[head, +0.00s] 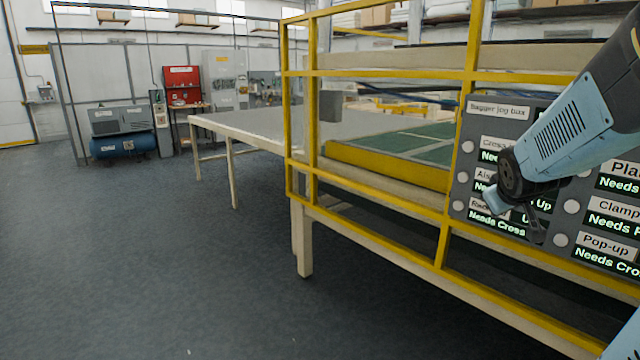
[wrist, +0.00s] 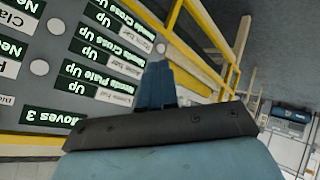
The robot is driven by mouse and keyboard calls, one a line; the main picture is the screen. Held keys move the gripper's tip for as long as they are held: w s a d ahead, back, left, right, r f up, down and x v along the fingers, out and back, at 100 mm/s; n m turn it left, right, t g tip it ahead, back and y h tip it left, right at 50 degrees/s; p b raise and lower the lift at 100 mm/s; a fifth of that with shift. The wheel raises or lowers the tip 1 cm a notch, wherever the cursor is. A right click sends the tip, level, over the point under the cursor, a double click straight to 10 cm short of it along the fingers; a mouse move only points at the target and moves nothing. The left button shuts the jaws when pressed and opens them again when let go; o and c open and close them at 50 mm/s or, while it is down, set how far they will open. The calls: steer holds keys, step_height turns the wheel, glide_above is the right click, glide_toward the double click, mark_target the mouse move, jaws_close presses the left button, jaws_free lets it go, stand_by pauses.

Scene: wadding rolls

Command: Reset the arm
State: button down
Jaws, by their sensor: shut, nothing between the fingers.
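My arm reaches in from the upper right in the head view, and its light blue link slopes down to the left. My gripper (head: 492,196) is in front of a grey button panel (head: 498,106). In the wrist view my gripper (wrist: 157,85) shows as two blue fingers pressed together, with nothing between them. The same panel (wrist: 52,52) appears upside down there, beyond the fingers. Part of the panel is hidden behind my arm. I cannot tell how far the fingertips are from it.
The panel has round pale buttons and lit green labels. A yellow guard rail (head: 378,75) fences a machine with a green bed (head: 408,142). A long grey table (head: 235,125) stands to its left. A blue compressor (head: 122,145) stands at the back left. The floor (head: 130,260) at left is clear.

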steer(key=s+a+r+m+g+y, duration=0.2)
steer(key=s+a+g+y, duration=0.1)
steer(key=s+a, duration=1.2)
steer(key=s+y, duration=0.1)
steer(key=s, duration=0.3)
steer(key=shift+r+m+g, duration=0.15)
steer(key=shift+m+g, duration=0.15)
steer(key=shift+a, duration=0.1)
stand_by(0.8)
